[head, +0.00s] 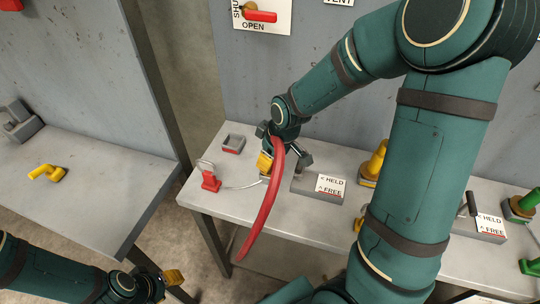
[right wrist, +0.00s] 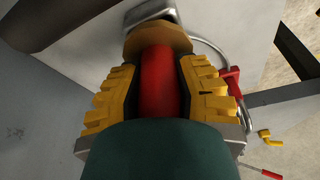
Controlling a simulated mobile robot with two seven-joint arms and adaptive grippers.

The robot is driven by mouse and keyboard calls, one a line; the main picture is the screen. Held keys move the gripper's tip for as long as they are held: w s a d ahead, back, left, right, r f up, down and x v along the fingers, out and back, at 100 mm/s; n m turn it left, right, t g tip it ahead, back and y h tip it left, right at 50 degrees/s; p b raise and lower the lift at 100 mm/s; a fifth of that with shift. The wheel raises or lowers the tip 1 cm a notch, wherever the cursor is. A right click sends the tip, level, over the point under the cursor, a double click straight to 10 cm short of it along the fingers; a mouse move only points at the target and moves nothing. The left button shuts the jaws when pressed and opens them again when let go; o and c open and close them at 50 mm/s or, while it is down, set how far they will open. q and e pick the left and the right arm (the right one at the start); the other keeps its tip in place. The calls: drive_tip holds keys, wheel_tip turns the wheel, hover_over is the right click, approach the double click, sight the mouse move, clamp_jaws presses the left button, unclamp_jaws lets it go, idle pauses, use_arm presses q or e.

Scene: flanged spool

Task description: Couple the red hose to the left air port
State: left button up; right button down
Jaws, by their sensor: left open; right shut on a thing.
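The red hose (head: 267,205) hangs in a curve from my right gripper (head: 268,160) over the table's front edge. In the right wrist view, the yellow finger pads are shut around the red hose (right wrist: 158,78), with a brass-coloured collar (right wrist: 157,42) just beyond them. A grey metal part (right wrist: 150,12) is close past the collar; whether they touch is unclear. The left grey block (head: 305,183), labelled HELD and FREE, stands just right of my right gripper. The left air port cannot be made out for certain. My left gripper (head: 172,282) is open and empty at lower left.
A red piece with a wire loop (head: 210,180) and a small grey tray (head: 233,143) stand left of the hose. Yellow (head: 375,163) and green (head: 522,205) fittings and another labelled block (head: 487,230) are to the right. A left table holds a yellow handle (head: 46,173).

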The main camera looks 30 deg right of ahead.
sight(280, 170)
drive_tip(key=shift+f, duration=0.55)
idle(0.9)
drive_tip(key=c, duration=0.7)
unclamp_jaws()
drive_tip(key=v, duration=1.2)
drive_tip(key=shift+s, duration=0.1)
